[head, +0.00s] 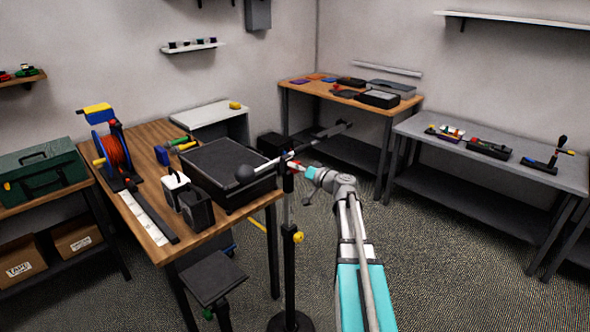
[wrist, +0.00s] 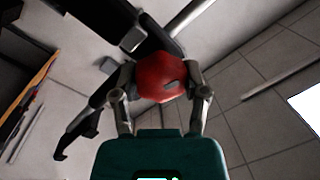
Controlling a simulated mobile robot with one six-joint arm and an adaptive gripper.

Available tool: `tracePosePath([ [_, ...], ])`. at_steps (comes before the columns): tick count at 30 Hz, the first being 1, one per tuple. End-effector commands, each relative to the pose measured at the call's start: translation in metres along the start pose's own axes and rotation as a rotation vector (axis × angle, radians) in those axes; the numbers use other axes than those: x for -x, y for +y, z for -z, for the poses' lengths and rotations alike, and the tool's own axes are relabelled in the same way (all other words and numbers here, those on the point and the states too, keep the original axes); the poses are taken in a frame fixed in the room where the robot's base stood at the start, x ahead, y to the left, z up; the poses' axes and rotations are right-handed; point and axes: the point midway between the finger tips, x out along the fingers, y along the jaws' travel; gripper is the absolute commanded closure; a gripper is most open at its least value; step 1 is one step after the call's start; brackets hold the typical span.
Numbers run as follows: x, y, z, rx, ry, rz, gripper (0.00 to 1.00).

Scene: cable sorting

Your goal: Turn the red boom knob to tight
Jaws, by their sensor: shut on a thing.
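The red boom knob (wrist: 161,77) fills the middle of the wrist view, with a short dark mark on its face. My gripper (wrist: 159,88) is shut on it, one finger on each side. In the head view my gripper (head: 299,168) meets the stand's clamp at the top of the upright pole. The dark boom (head: 318,139) runs through this clamp and slopes up to the right, with a round dark ball (head: 245,174) at its lower left end. The knob is mostly hidden by my gripper in the head view. I cannot read a tight or loose mark.
The stand's pole (head: 289,262) has a yellow knob (head: 298,237) lower down. A wooden table (head: 150,231) with a black case (head: 228,168) and cable reel (head: 112,150) is close on the left. A grey bench (head: 440,143) stands right. Carpet between is clear.

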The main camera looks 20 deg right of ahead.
Motion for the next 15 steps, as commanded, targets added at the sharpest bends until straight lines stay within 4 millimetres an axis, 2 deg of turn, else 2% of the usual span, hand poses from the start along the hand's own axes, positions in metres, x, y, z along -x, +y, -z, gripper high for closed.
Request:
tracePosePath([
  [15, -0.0002, 0.0008, -0.0012, -0.474, 0.049, 0.024, 0.9],
])
